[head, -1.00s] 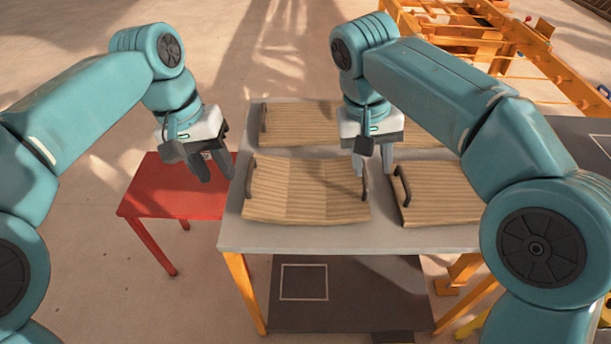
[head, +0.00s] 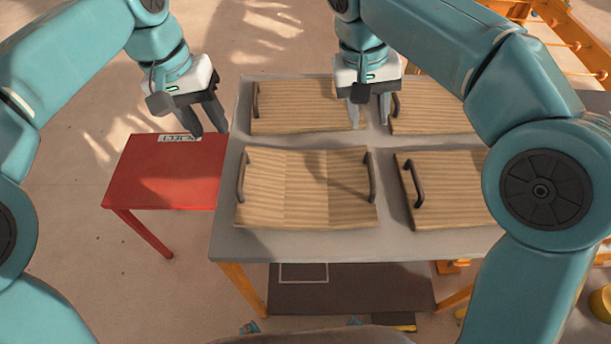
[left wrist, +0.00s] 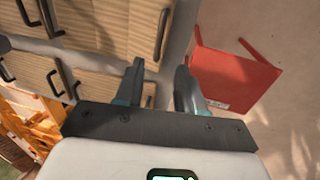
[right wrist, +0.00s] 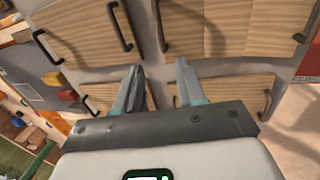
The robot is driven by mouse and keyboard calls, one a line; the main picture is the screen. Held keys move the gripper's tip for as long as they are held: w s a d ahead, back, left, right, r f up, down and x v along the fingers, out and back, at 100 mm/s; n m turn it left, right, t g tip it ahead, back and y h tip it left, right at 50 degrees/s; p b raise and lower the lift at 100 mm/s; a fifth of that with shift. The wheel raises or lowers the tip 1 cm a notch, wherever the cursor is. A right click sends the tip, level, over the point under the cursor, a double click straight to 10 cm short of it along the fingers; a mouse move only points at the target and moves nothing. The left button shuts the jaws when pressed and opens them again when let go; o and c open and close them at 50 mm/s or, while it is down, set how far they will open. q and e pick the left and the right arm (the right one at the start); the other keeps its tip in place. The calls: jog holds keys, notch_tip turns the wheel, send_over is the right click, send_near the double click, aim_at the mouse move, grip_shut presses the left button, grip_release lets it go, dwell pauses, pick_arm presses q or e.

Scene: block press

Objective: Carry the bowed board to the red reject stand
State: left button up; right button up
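The bowed board (head: 305,190) lies at the front left of the grey table (head: 300,243), its edges curved, with a dark handle at each end. It also shows in the right wrist view (right wrist: 235,28) and the left wrist view (left wrist: 115,18). The red reject stand (head: 165,178) is left of the table; it also shows in the left wrist view (left wrist: 232,75). My left gripper (head: 208,120) is open and empty, above the gap between stand and table. My right gripper (head: 369,112) is open and empty, above the table beyond the bowed board's right handle (head: 372,175).
Other boards with handles lie at the back left (head: 300,108), back right (head: 430,110) and front right (head: 455,185), with narrow gaps between them. The red stand's top is clear apart from its label. An orange frame (head: 575,40) stands at the far right.

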aim_at(240, 175)
pick_arm(q)
jog(key=shift+s+a, duration=0.1)
jog(key=shift+s, duration=0.05)
pick_arm(e)
jog(key=shift+s+a, duration=0.1)
jog(key=shift+s, duration=0.05)
pick_arm(q)
jog(key=shift+f, duration=0.1)
pick_arm(e)
jog(key=shift+f, duration=0.1)
